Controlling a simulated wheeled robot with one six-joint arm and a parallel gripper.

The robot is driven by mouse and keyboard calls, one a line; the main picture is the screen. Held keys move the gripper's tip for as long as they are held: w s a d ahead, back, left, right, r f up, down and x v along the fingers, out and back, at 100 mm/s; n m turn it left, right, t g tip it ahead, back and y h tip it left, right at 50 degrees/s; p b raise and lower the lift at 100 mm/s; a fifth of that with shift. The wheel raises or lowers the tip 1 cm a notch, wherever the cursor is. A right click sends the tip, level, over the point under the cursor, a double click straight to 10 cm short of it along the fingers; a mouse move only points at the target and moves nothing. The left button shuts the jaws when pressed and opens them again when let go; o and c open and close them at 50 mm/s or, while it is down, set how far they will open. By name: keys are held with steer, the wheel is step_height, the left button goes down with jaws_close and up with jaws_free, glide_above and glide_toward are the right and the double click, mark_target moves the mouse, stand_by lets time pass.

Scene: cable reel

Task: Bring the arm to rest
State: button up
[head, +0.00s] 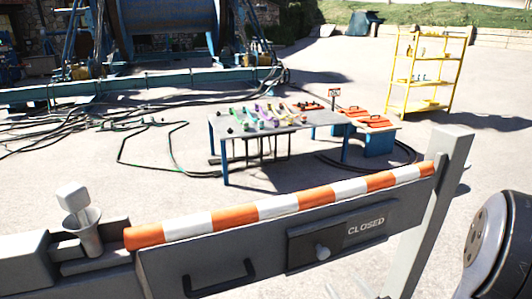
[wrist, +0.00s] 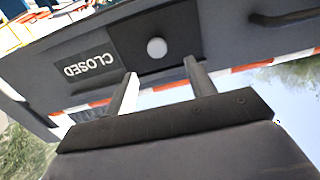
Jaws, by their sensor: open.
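My gripper (wrist: 160,78) shows in the wrist view with its two fingers apart and nothing between them. It faces the dark front of a gate (head: 205,255), where a pale round knob (wrist: 157,47) shows just beyond the fingertips. I see no contact with the knob, though the exact gap is hard to tell. The sign (wrist: 90,64) beside the knob reads CLOSED, upside down in this view. In the head view the knob (head: 322,251) sits left of the CLOSED sign (head: 366,226). Part of my arm (head: 503,245) shows at the right edge; the gripper is outside that view.
The gate carries an orange-and-white bar (head: 285,203) and a black handle (head: 221,279). A grey post (head: 433,210) stands at its right, and a cup (head: 84,232) with a white block at its left. Behind are a worktable (head: 290,127), a yellow rack (head: 425,80) and ground cables.

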mark_target(323, 256)
steer(key=shift+x, duration=4.3)
steer(key=shift+s, duration=0.15)
